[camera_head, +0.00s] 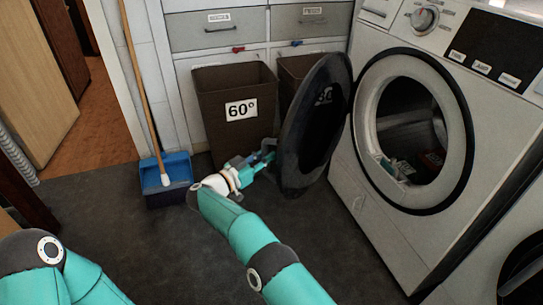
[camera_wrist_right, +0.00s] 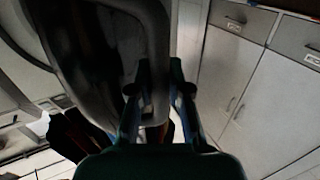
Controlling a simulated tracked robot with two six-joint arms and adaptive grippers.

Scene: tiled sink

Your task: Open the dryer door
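The dryer (camera_head: 362,165) is the white machine at the right in the head view. Its round dark door (camera_head: 312,125) stands swung wide open to the left, and the drum opening (camera_head: 408,120) is exposed. My right gripper (camera_head: 268,152) is at the door's outer left edge, low down. In the right wrist view its fingers (camera_wrist_right: 158,85) are apart, with the grey door rim (camera_wrist_right: 153,40) between them. Whether they touch the rim is unclear. Part of my left arm shows at the lower left in the head view; its gripper is out of frame.
A brown bin (camera_head: 225,85) marked 60° and a second bin (camera_head: 293,70) stand behind the door. A blue dustpan (camera_head: 168,177) and broom lean at the wall. Another machine (camera_head: 520,275) is at the lower right. The dark floor in front is clear.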

